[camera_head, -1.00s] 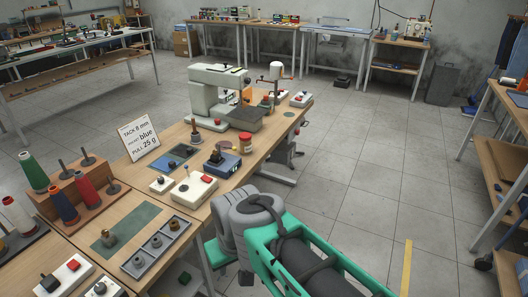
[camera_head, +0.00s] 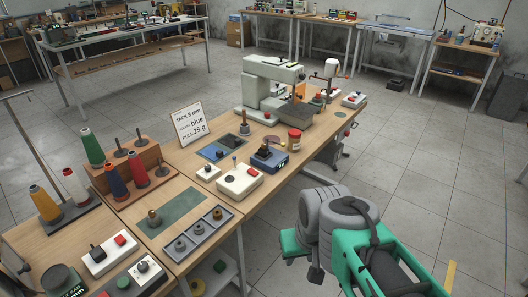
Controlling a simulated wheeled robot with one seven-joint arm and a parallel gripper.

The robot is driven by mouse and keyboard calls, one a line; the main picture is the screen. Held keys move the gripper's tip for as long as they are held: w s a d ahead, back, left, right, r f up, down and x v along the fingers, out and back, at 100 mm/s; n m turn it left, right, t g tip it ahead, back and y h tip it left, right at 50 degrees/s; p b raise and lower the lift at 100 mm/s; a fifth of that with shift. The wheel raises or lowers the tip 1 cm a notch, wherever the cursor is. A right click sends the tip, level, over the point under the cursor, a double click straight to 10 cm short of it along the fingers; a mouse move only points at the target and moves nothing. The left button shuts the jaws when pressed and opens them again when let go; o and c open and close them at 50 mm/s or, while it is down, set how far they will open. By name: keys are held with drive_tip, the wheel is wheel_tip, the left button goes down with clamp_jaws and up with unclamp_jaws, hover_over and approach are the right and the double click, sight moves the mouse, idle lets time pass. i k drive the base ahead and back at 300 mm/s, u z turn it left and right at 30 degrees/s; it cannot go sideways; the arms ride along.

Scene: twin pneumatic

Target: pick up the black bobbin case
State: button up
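No part is clearly recognisable as the black bobbin case at this size. A grey tray (camera_head: 160,263) with three compartments lies near the front edge of the bench. It holds small round parts: a dark grey one (camera_head: 180,246), another dark grey one (camera_head: 199,231) and a brownish one (camera_head: 217,214) at the far end. My green and grey arm is at the lower right, off the bench; my gripper cannot be made out.
Thread cones on a wooden rack (camera_head: 140,187) stand left of the mat. Button boxes, including a white one (camera_head: 240,182), a blue device (camera_head: 270,160) and a red jar (camera_head: 294,139) stand beyond. A sewing machine (camera_head: 270,85) is farther back. The floor right of the bench is open.

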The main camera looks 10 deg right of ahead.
sight(264, 153)
drive_tip(key=z, duration=1.5)
drive_tip(key=i, duration=0.8)
drive_tip(key=u, duration=2.9)
drive_tip(key=i, duration=0.5)
drive_tip(key=z, duration=0.05)
